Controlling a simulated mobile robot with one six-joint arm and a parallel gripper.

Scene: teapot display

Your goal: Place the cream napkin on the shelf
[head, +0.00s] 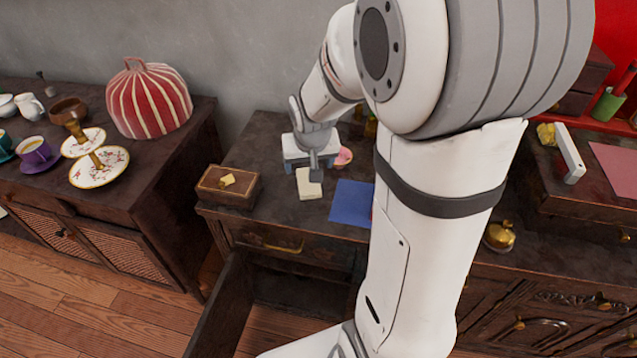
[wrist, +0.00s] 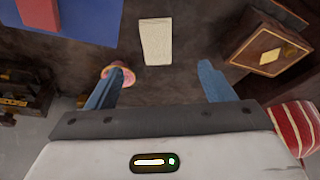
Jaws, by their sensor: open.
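The cream napkin (head: 306,189) lies flat on the dark wooden cabinet top, between a small wooden box and a blue cloth. It also shows in the wrist view (wrist: 155,42), just beyond my fingertips and roughly centred between them. My gripper (head: 310,172) is above the cabinet at the napkin's far end, partly covering that end in the head view. In the wrist view my gripper (wrist: 161,74) has its two blue fingers spread wide with nothing between them. I cannot tell which surface is the shelf; a red ledge (head: 590,122) shows at the upper right.
The wooden box (head: 240,200) stands left of the napkin, the blue cloth (head: 350,204) right. A pink round item (head: 343,156) is near my gripper. An open drawer (head: 218,312) juts out in front. A red-striped cosy (head: 150,100) and plates stand on the left cabinet.

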